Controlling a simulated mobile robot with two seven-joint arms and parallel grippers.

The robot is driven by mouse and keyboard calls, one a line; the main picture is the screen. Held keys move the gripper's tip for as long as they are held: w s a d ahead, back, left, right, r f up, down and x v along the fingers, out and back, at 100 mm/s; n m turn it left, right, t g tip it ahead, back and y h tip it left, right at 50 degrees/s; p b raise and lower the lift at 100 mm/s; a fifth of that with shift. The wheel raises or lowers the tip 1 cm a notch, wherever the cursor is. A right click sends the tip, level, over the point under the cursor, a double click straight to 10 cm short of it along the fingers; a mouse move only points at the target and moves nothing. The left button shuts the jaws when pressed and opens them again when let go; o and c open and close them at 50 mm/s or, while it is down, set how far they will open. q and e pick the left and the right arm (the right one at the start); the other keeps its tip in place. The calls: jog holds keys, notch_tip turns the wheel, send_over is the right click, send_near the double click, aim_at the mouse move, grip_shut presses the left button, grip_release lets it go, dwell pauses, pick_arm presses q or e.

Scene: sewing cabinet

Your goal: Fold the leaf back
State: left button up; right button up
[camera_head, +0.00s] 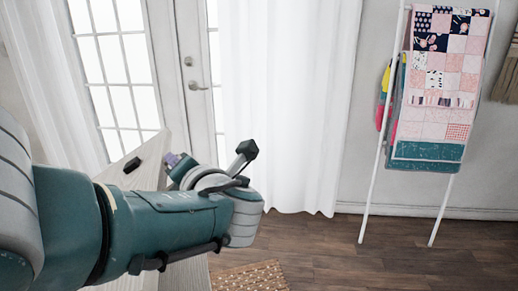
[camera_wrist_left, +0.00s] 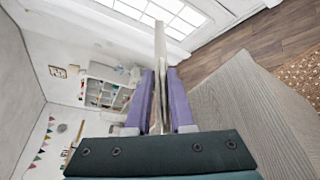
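The leaf (camera_head: 147,163) is a pale, thin wooden panel standing up on edge at left centre in the head view, with a small dark piece on its face. My left gripper (camera_head: 176,163) is at the leaf's edge, partly hidden by my own wrist. In the left wrist view, the leaf (camera_wrist_left: 159,45) runs edge-on between the two purple fingers (camera_wrist_left: 160,95), which lie close against both its sides. The gripper looks shut on it. A grey wood-grain top (camera_wrist_left: 235,105) lies to the right of the fingers. My right gripper is in neither view.
A white curtain (camera_head: 290,110) and glazed doors (camera_head: 115,65) stand behind the leaf. A white ladder rack (camera_head: 369,190) with a patchwork quilt (camera_head: 440,85) leans on the wall at right. A woven rug (camera_head: 250,277) lies on the floor; the wooden floor (camera_head: 330,250) beyond is clear.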

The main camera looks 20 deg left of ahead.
pick_arm(q)
jog(key=o, duration=0.4)
jog(key=shift+c, duration=0.2)
